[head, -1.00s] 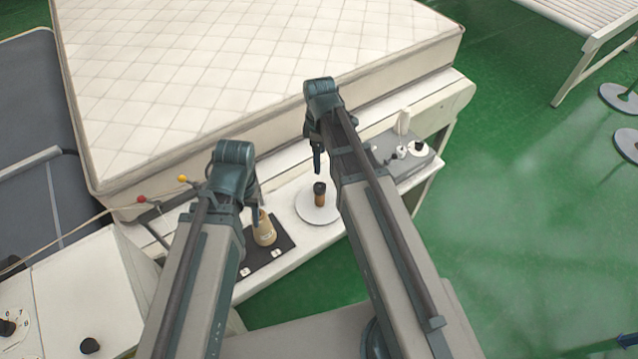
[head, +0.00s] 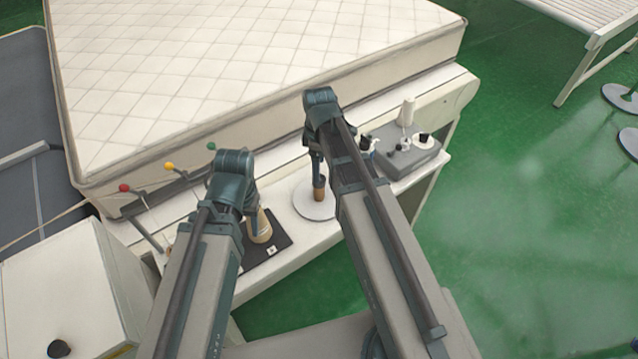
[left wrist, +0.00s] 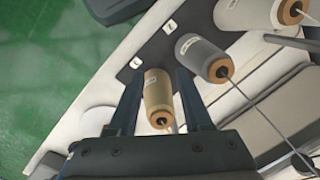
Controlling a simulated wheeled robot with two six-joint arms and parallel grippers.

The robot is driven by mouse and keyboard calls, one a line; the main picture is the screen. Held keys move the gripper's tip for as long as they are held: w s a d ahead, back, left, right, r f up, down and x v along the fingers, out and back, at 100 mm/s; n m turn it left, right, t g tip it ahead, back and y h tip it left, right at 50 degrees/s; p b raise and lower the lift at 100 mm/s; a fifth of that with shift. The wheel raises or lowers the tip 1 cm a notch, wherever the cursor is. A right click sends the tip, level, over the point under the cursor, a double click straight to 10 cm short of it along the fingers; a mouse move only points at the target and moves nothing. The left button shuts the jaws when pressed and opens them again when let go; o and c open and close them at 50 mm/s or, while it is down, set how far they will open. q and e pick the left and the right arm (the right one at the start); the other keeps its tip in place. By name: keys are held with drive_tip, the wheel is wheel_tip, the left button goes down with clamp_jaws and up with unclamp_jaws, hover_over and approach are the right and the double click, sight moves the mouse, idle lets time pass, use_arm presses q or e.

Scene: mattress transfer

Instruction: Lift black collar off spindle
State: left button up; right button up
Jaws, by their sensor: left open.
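A brown spindle (head: 319,193) stands upright on a round white disc (head: 314,207) on the white bench. Its black collar is mostly hidden behind my right gripper (head: 318,178), whose fingers are down at the spindle's top. I cannot tell whether they are closed on the collar. My left gripper (head: 257,212) is at a tan cone (head: 262,231) on a dark mat. In the left wrist view its fingers (left wrist: 158,78) are apart, one on each side of the tan cone (left wrist: 158,100); no firm grip shows.
A quilted mattress (head: 230,70) lies behind the bench. A grey unit (head: 410,160) with knobs and a white cone stands right of my right arm. Levers with red, yellow and green knobs (head: 169,166) are at left. A grey cone (left wrist: 203,58) stands near the tan one.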

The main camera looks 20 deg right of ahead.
drive_tip(key=shift+f+b, duration=2.65)
drive_tip(key=shift+r, duration=0.1)
clamp_jaws()
